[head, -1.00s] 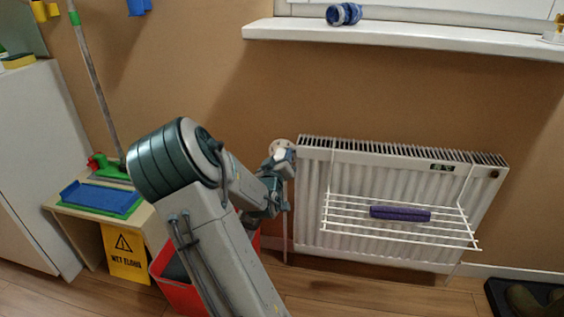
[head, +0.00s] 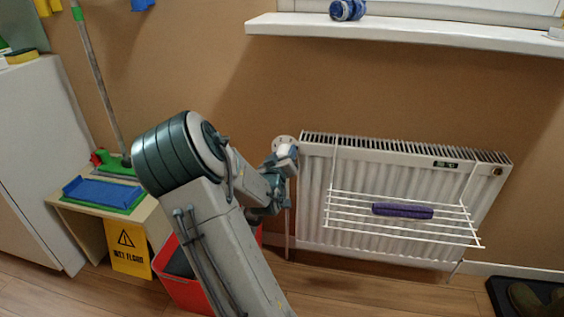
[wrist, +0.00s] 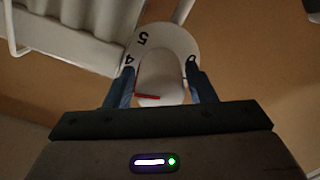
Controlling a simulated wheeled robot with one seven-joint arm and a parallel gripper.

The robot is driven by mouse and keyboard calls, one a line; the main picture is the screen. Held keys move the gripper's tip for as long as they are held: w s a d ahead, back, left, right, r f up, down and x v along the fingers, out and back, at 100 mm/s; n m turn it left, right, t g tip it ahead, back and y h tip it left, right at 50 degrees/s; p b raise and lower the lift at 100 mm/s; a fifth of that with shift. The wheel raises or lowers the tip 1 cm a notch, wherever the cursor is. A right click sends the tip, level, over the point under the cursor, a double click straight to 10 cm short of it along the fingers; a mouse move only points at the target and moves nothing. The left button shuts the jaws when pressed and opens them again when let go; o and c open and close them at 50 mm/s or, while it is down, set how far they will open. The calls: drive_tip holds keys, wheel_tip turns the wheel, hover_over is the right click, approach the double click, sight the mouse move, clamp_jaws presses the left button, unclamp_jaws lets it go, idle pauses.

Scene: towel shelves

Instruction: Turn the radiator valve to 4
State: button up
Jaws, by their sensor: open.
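The radiator valve's round white dial (head: 283,142) is at the upper left corner of the radiator. In the wrist view, the dial plate (wrist: 178,38) shows a 5, a 4 at left and a partly covered figure, apparently 0, at right. The pale valve knob (wrist: 160,72) stands in front of it, with a red mark (wrist: 147,96) near its lower left, towards the left finger. My gripper (wrist: 162,86) is open, one finger on each side of the knob; contact cannot be told. My gripper (head: 287,160) also shows at the dial in the head view.
The white radiator (head: 395,185) carries a wire rack (head: 350,212) with a purple folded towel (head: 402,211). A windowsill (head: 420,38) is above. A red bucket (head: 185,285), a wet-floor sign (head: 129,250) and a low table (head: 85,222) stand left.

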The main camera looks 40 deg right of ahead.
drive_tip(key=p+v, duration=0.4)
drive_tip(key=v, duration=0.9)
drive_tip(key=shift+s, duration=0.2)
drive_tip(key=shift+a, duration=0.1)
